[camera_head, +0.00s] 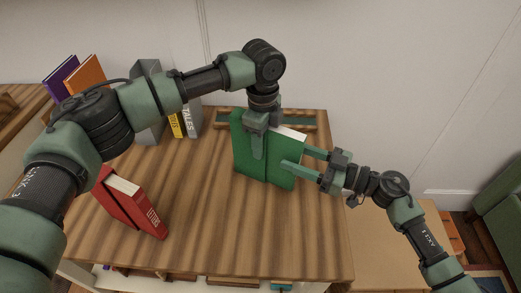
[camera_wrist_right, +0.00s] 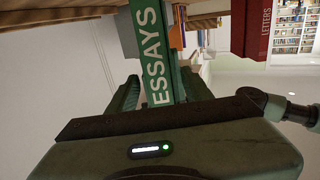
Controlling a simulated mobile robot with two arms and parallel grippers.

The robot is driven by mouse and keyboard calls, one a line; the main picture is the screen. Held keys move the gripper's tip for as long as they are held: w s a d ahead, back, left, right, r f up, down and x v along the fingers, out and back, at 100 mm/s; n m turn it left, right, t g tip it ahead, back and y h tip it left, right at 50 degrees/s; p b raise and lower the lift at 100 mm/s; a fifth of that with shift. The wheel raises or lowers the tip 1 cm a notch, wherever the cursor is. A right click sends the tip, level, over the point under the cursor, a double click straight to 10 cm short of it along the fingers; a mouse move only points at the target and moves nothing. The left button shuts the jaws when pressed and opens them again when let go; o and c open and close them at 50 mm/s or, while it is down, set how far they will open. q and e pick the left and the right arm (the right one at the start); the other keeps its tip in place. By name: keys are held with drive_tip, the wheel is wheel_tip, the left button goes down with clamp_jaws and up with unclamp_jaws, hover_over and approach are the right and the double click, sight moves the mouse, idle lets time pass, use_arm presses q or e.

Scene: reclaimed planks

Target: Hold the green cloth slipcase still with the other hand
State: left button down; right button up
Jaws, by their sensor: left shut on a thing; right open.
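The green cloth slipcase (camera_head: 244,150) stands upright on the plank table top. A green book with pale page edges (camera_head: 287,171) sticks out of its right side. The book's spine reads ESSAYS in the right wrist view (camera_wrist_right: 152,50). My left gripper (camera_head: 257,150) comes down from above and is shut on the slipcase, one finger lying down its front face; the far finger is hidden. My right gripper (camera_head: 303,160) reaches in from the right. Its fingers are open on either side of the book's spine end; I cannot tell if they touch it.
A red slipcase with a red book (camera_head: 150,217) marked LETTERS stands at the front left. Purple (camera_head: 62,76) and orange books, a grey bookend and yellow and grey books stand at the back left. A wooden tray (camera_head: 312,118) lies behind the slipcase. The table's front middle is clear.

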sight(282, 150)
drive_tip(key=shift+x, duration=1.75)
clamp_jaws()
drive_tip(key=shift+r, duration=0.35)
drive_tip(key=shift+w+a, duration=0.1)
drive_tip(key=shift+a, duration=0.1)
